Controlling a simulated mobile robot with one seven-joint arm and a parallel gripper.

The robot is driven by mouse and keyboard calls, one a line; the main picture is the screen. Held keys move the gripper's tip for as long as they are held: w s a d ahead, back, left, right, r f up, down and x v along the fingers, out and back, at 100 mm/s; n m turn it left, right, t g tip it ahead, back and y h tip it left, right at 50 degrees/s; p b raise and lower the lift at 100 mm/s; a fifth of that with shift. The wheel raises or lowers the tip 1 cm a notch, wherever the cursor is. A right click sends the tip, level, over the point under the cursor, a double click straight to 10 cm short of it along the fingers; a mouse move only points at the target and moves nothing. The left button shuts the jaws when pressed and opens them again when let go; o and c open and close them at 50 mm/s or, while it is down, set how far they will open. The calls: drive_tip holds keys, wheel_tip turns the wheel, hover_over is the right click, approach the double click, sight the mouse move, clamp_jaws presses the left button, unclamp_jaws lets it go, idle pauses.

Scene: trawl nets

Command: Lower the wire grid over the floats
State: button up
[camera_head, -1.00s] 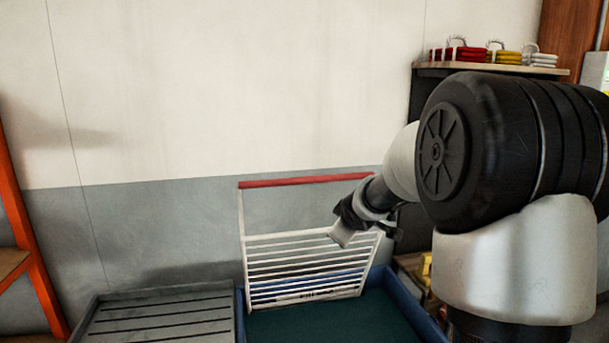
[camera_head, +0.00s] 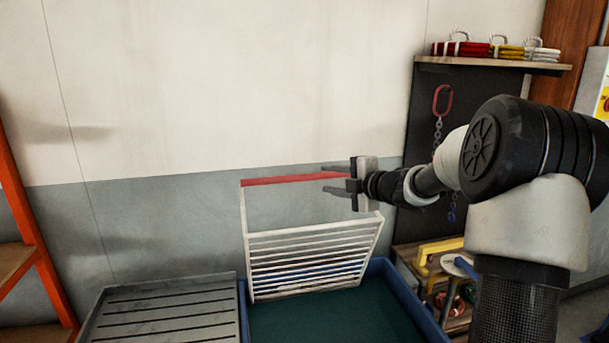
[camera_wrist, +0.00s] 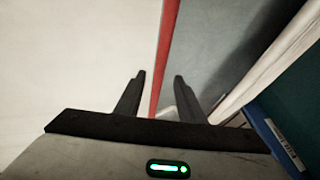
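The wire grid (camera_head: 310,258) has white bars and stands tilted up at the back of the blue tub (camera_head: 425,318). Its red top bar (camera_head: 275,181) runs across the wall. My gripper (camera_head: 327,179) is open at the right part of the red bar, its fingers pointing left. In the wrist view the red bar (camera_wrist: 162,55) runs up between the two open fingers (camera_wrist: 160,76), and I see no finger closed on it. Whether they touch it I cannot tell. The tub's inside looks dark green; no floats can be made out.
A grey slatted tray (camera_head: 160,310) stands left of the tub. Right of it is a low bench with a yellow-handled thing (camera_head: 440,248). A shelf (camera_head: 490,63) with coiled ropes and a hanging chain (camera_head: 438,130) is behind my arm. An orange rack (camera_head: 25,230) stands far left.

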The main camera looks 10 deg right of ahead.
sight(304, 175)
drive_tip(key=p+x, duration=0.1)
drive_tip(key=x, duration=1.1)
drive_tip(key=shift+w+a+p, duration=0.1)
drive_tip(key=shift+w+p, duration=0.1)
drive_tip(key=shift+p, duration=0.2)
clamp_jaws()
